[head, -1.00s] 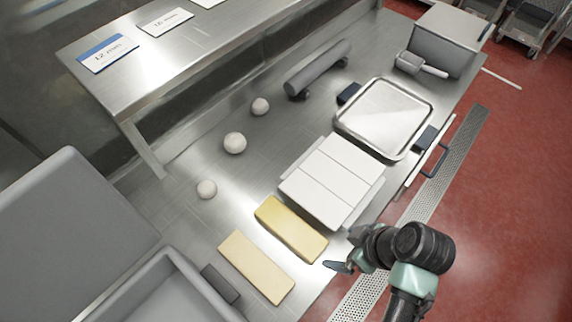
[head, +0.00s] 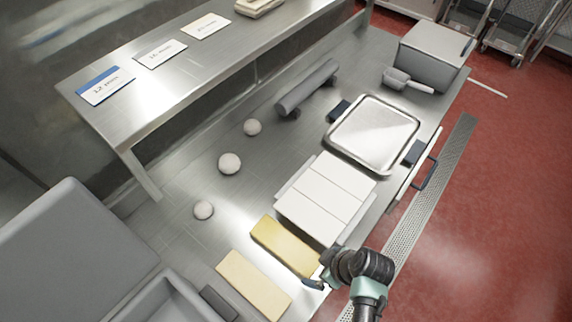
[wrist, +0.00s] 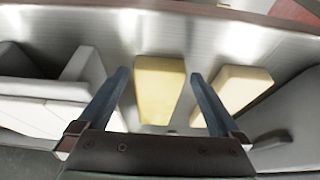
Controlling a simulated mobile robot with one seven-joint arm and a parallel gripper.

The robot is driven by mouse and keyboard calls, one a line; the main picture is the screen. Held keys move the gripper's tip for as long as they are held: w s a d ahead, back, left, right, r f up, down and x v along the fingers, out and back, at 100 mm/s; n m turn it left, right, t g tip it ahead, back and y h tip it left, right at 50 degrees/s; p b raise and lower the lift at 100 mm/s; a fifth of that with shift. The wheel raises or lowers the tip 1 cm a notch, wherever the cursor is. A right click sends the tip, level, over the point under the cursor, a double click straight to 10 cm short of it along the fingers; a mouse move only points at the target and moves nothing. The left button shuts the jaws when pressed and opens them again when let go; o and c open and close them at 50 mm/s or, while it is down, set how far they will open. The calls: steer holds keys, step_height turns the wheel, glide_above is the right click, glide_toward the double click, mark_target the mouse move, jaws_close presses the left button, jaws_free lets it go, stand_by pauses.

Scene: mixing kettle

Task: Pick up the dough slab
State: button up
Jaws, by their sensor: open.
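Two slabs lie side by side on the steel table. One is deeper yellow (head: 284,245), beside the white blocks; the other is paler and dough-coloured (head: 253,284), nearer the front. Which one is the dough slab is not certain. My gripper (head: 316,284) is at the table's front edge, by the near end of the yellow slab. In the wrist view my open, empty gripper (wrist: 158,100) has the yellow slab (wrist: 160,86) showing between its fingers, beyond the tips. The paler slab (wrist: 236,92) is right of the right finger.
White blocks (head: 325,195) sit right of the yellow slab, with a metal tray (head: 374,133) behind. Three dough balls, one here (head: 230,163), lie behind the slabs. A grey roller (head: 307,88) lies further back. A grey bin (head: 160,301) stands at the left.

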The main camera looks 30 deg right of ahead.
steer(key=shift+x, duration=1.15)
jaws_close()
